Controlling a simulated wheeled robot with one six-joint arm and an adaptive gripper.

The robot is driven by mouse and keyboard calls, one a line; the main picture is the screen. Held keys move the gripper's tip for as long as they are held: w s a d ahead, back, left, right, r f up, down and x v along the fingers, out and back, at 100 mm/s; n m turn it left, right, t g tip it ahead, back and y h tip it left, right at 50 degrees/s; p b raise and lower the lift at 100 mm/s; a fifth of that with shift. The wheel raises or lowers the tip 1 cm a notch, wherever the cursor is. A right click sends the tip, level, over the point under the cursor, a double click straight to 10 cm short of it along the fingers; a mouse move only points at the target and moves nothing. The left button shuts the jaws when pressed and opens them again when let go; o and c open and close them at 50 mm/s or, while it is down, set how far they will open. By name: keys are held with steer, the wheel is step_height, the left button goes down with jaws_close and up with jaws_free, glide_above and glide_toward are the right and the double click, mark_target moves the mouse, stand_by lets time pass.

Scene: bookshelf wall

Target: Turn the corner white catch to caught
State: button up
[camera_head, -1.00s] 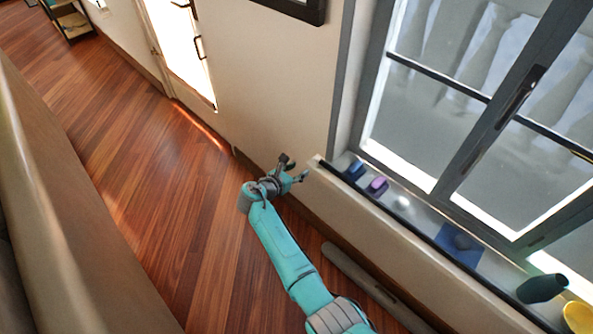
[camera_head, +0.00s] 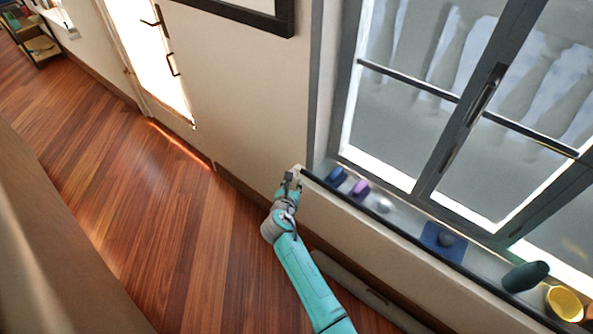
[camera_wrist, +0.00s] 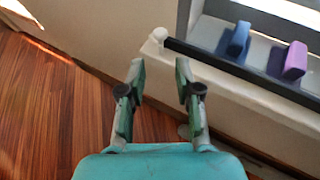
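A small white knob-like piece, which looks like the corner white catch (camera_wrist: 158,36), sits at the sill's left corner, by the end of a black bar, in the wrist view. In the head view the catch (camera_head: 299,168) is tiny, just above my gripper's tips, and its setting cannot be read. My gripper (camera_wrist: 160,72) is open and empty, fingers apart and pointing toward the catch, with a visible gap. In the head view my gripper (camera_head: 291,182) is beside the sill corner.
The black bar (camera_head: 345,202) runs along the sill's front edge. A blue block (camera_head: 336,175), a purple block (camera_head: 360,189), a white round thing (camera_head: 384,205), a blue mat (camera_head: 431,236), a dark green bottle (camera_head: 525,276) and a yellow bowl (camera_head: 564,303) are on the sill. Wood floor (camera_head: 150,250) is clear at left.

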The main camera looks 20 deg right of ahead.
mark_target(298, 167)
steer(key=x, duration=1)
steer(key=shift+w+d, duration=0.15)
steer(key=shift+w, duration=0.1)
jaws_close()
